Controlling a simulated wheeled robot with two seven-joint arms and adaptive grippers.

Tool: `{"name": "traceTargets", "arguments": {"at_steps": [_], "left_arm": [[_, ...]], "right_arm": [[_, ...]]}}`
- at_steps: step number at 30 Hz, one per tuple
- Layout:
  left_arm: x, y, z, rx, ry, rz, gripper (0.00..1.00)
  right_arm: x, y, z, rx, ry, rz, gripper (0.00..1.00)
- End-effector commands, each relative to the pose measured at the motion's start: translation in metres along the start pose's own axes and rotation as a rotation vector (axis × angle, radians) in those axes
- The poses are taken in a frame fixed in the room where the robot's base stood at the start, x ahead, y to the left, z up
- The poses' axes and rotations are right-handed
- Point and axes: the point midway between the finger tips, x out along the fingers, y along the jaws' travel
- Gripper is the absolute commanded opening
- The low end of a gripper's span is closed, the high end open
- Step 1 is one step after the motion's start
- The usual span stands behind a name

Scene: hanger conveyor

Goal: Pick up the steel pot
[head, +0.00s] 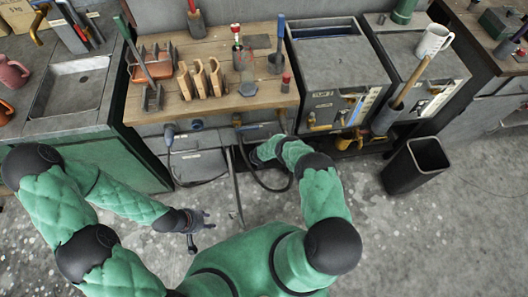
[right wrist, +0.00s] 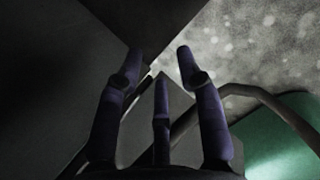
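I cannot make out a steel pot for certain in either view. My left gripper (head: 200,229) is in front of the workbench, above the floor, with its fingers spread and nothing between them. My right arm reaches to the bench's lower front in the head view, and its gripper is mostly hidden there. In the right wrist view my right gripper (right wrist: 160,60) has its three dark fingers apart and empty, facing dark flat panels close by.
The wooden workbench (head: 225,45) carries tool racks, wooden holders and small jars. Grey cabinets (head: 335,63) stand to its right, with a white mug (head: 434,40) on top. A sink (head: 72,88) is at the left. A black bin (head: 413,165) stands on the open floor at the right.

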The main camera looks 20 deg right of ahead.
Motion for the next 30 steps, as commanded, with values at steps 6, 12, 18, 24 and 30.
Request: {"name": "traceTargets", "arguments": {"at_steps": [6,12,18,24,30], "left_arm": [[0.0,0.0,0.0,0.0,0.0,0.0,0.4],[0.002,-0.001,0.0,0.0,0.0,0.0,0.4],[0.019,-0.007,-0.001,0.0,0.0,0.0,0.4],[0.038,-0.014,-0.001,0.0,0.0,0.0,0.4],[0.054,-0.019,-0.002,0.0,0.0,0.0,0.4]], "right_arm": [[0.013,-0.006,0.033,-0.281,-0.138,-0.037,0.37],[0.016,-0.008,0.047,-0.385,-0.191,-0.058,0.37],[0.033,-0.009,0.05,-0.39,-0.194,-0.059,0.37],[0.052,-0.009,0.053,-0.389,-0.193,-0.059,0.37],[0.066,-0.009,0.056,-0.387,-0.192,-0.058,0.37]]}}
